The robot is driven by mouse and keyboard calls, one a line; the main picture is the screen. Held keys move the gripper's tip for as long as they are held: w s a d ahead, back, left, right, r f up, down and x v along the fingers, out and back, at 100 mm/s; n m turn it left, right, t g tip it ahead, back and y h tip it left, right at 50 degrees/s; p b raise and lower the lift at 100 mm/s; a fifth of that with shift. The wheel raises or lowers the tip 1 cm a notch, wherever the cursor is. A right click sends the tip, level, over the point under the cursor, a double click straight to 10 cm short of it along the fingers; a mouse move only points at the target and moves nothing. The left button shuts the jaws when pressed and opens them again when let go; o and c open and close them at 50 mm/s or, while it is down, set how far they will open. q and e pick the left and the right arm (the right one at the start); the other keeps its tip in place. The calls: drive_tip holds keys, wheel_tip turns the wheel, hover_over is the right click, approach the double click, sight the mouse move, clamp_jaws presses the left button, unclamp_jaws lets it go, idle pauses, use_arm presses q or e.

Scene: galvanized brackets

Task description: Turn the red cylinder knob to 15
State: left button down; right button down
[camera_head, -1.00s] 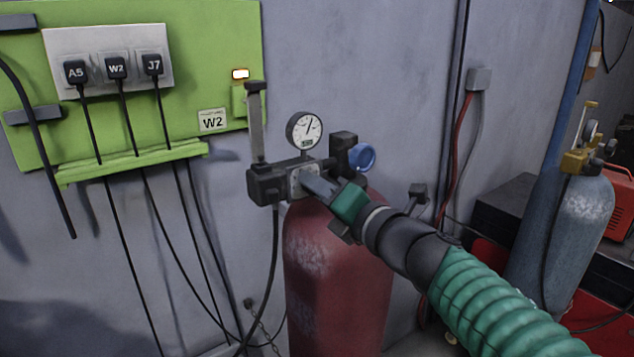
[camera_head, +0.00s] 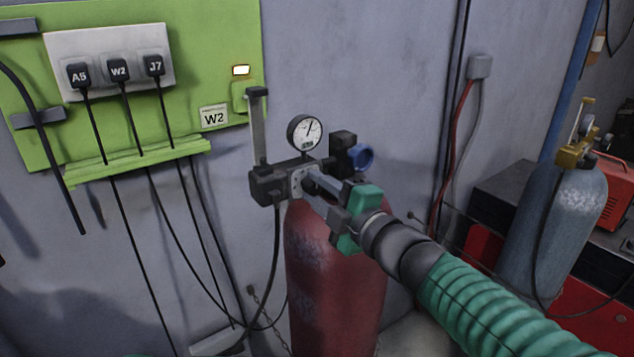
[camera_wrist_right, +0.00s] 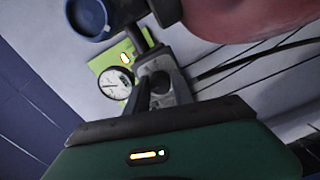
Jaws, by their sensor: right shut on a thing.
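The red cylinder (camera_head: 335,270) stands upright against the wall with a dark regulator block (camera_head: 268,186) on top. A round white-faced gauge (camera_head: 304,132) sits above the block; its needle points up and slightly right, and its numbers are too small to read. My right gripper (camera_head: 308,181) is shut on the small knob at the front of the block. Its fingers hide most of the knob; part of a pale dial plate (camera_head: 296,181) shows beside them. In the right wrist view the fingers (camera_wrist_right: 160,85) reach toward the block, beside the gauge (camera_wrist_right: 117,85).
A blue knob (camera_head: 361,157) sticks out just right of the gauge. A grey-blue cylinder (camera_head: 553,230) stands at the right near a red machine. A green panel (camera_head: 215,60) with plugs and hanging black cables is on the wall at the left.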

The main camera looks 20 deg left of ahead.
drive_tip(key=shift+f+m+p, duration=0.15)
drive_tip(key=shift+m+p, duration=0.45)
drive_tip(key=shift+m, duration=0.7)
drive_tip(key=shift+f, duration=0.15)
drive_tip(key=c, duration=1.4)
unclamp_jaws()
drive_tip(key=shift+o, duration=1.2)
drive_tip(key=shift+w, duration=0.1)
drive_tip(key=shift+o, duration=0.2)
drive_tip(key=shift+w, duration=0.1)
drive_tip(key=shift+s+d, duration=0.3)
drive_tip(key=shift+d, duration=0.15)
drive_tip(key=b+v, duration=0.4)
drive_tip(key=v, duration=1.1)
drive_tip(key=shift+s+d, duration=0.15)
drive_tip(key=shift+d, duration=0.2)
